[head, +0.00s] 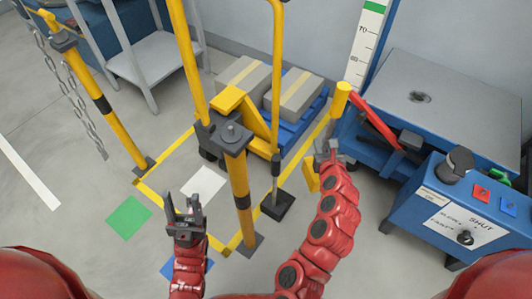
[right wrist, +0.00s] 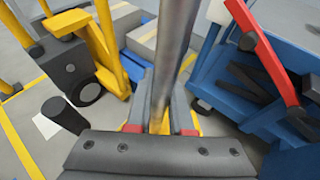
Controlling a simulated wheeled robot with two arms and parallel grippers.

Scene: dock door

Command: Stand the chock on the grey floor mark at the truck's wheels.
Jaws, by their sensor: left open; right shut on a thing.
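The chock (head: 312,178) appears as a yellow piece below my right gripper, with a rod rising to a yellow top. My right gripper (head: 325,152) is shut on its rod, also seen as a grey rod (right wrist: 170,60) in the right wrist view. The chock's lower end is mostly hidden, and I cannot tell whether it touches the floor. The light grey floor mark (head: 203,184) lies left of it, near the yellow truck (head: 240,104) and its dark wheels (right wrist: 90,93). My left gripper (head: 186,212) is open and empty, in front of the mark.
A yellow post (head: 240,195) stands between my grippers. A pole with a dark block foot (head: 278,205) stands close left of my right arm. Green (head: 128,217) and blue (head: 187,268) marks lie nearby. A blue control box (head: 460,215) and red lever (head: 375,122) are on the right.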

